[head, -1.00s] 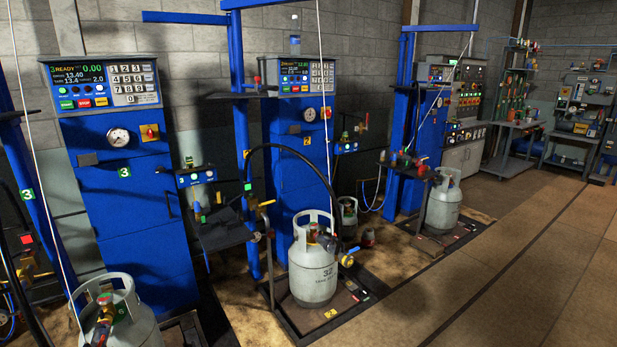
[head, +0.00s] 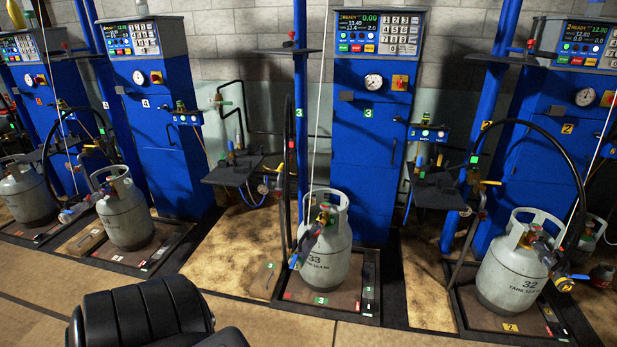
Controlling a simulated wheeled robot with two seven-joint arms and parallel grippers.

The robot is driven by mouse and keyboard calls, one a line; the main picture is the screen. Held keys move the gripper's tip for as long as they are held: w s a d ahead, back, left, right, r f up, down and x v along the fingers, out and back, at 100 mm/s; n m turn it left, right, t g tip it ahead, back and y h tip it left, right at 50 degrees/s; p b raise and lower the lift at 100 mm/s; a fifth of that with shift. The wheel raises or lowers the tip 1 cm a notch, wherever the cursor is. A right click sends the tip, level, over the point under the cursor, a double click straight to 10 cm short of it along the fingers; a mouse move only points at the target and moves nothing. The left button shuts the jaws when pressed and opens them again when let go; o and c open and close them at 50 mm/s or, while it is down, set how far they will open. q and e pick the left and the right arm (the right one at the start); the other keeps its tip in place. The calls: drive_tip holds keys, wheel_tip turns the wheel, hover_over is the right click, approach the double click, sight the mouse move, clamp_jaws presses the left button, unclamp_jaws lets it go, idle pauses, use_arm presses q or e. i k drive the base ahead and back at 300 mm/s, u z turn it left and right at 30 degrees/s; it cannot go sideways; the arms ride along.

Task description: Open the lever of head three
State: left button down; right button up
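Station three, with a green 3 on its blue cabinet (head: 367,165), stands at the centre right of the head view. Grey cylinder 33 (head: 332,262) stands upright on its scale platform (head: 345,297). A black hose (head: 287,150) runs down to filling head three (head: 308,241) at the left side of the cylinder's top. A small blue part (head: 294,261), perhaps its lever, shows at the head's lower left; its position is too small to tell. Neither gripper can be made out in the head view.
Station two with cylinder 32 (head: 505,280) is at the right. Station four with its cylinder (head: 126,215) is at the left. A dark shelf (head: 232,170) stands left of station three. A black rounded part of mine fills the lower left. The front floor is clear.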

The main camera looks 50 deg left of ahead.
sight(292, 267)
drive_tip(key=z, duration=0.45)
drive_tip(key=k, duration=1.05)
drive_tip(key=z, duration=0.65)
drive_tip(key=i, duration=1.1)
drive_tip(key=u, duration=0.35)
drive_tip(key=i, duration=0.75)
drive_tip(key=u, duration=1.35)
drive_tip(key=i, duration=0.65)
drive_tip(key=u, duration=0.7)
